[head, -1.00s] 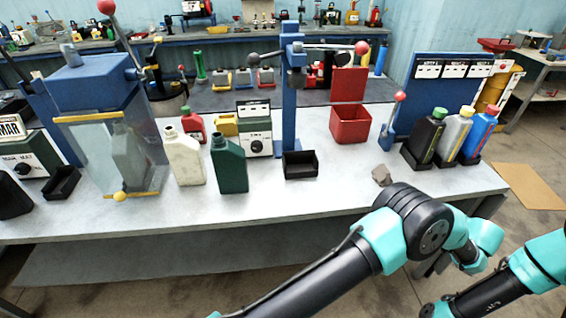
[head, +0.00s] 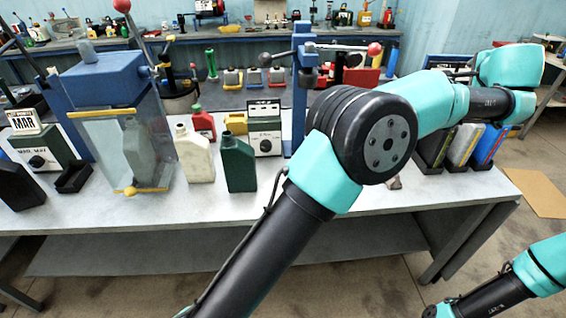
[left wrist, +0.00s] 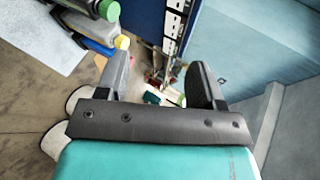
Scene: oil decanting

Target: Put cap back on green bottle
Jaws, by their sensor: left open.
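The dark green bottle (head: 240,166) stands upright on the table in the head view, its open neck without a cap. No loose cap can be made out. My left arm crosses the middle of the head view and hides its own gripper there. In the left wrist view my left gripper (left wrist: 158,66) is open, with nothing between its fingers. A green cap (left wrist: 108,10) on a dark bottle and a yellow cap (left wrist: 122,42) on a grey bottle show to the left of the fingers. My right gripper is out of view.
A cream bottle (head: 195,157) stands just left of the green one. A blue press (head: 100,85) with a clear shield is farther left. Racked bottles (head: 463,145) stand at the right, partly behind my arm. The front table strip (head: 140,215) is clear.

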